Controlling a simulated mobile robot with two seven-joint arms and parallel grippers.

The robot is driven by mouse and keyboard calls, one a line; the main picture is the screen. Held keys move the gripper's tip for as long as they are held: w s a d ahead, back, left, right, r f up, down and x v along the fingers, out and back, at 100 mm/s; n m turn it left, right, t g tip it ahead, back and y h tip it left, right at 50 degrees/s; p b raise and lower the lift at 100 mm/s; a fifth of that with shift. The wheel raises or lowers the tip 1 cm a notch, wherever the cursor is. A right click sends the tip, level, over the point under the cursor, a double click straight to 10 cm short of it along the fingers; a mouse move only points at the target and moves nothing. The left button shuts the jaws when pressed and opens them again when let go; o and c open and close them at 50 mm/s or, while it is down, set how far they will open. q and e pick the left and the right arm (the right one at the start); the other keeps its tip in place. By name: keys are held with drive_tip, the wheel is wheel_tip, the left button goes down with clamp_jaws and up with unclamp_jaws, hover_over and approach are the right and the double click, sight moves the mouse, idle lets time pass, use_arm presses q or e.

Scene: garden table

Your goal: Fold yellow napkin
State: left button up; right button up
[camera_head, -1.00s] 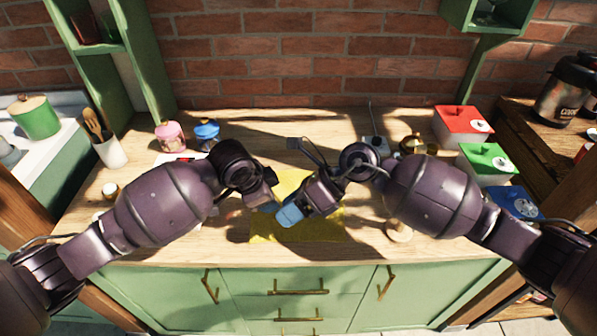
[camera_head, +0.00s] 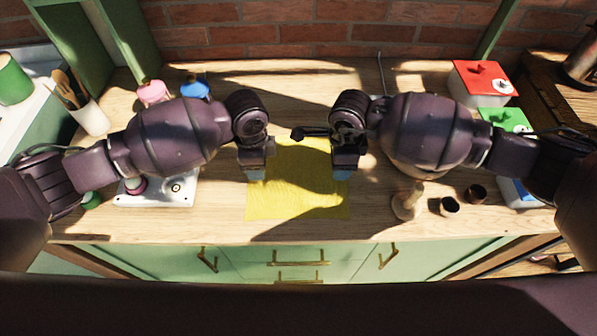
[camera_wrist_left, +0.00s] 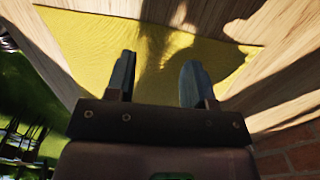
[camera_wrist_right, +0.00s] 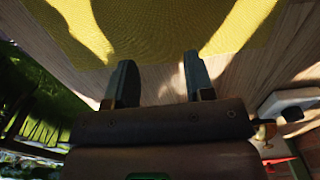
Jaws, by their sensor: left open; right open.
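The yellow napkin (camera_head: 297,190) lies on the wooden counter between my two arms, spread out, with arm shadows across it. My left gripper (camera_head: 256,175) points down at the napkin's left edge. In the left wrist view the napkin (camera_wrist_left: 80,40) fills much of the area beyond the open, empty fingers (camera_wrist_left: 155,80). My right gripper (camera_head: 342,174) points down at the napkin's right edge. In the right wrist view its open, empty fingers (camera_wrist_right: 157,82) show bare wood between them, and the napkin (camera_wrist_right: 130,25) lies just beyond. I cannot tell how high either gripper is above the cloth.
A white device (camera_head: 150,195) lies left of the napkin. A wooden pestle-like item (camera_head: 407,202) and small dark cups (camera_head: 450,206) stand right. Red (camera_head: 483,82) and green (camera_head: 505,119) boxes are at the right. Pink (camera_head: 153,92) and blue (camera_head: 195,87) jars stand at the back left.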

use_arm(q)
drive_tip(key=shift+f, duration=1.15)
use_arm(e)
drive_tip(key=shift+f, duration=1.2)
use_arm(q)
drive_tip(key=shift+f, duration=0.2)
use_arm(e)
drive_tip(key=shift+f, duration=0.2)
use_arm(q)
clamp_jaws()
use_arm(e)
clamp_jaws()
use_arm(q)
drive_tip(key=shift+r, duration=0.2)
use_arm(e)
drive_tip(key=shift+r, duration=0.2)
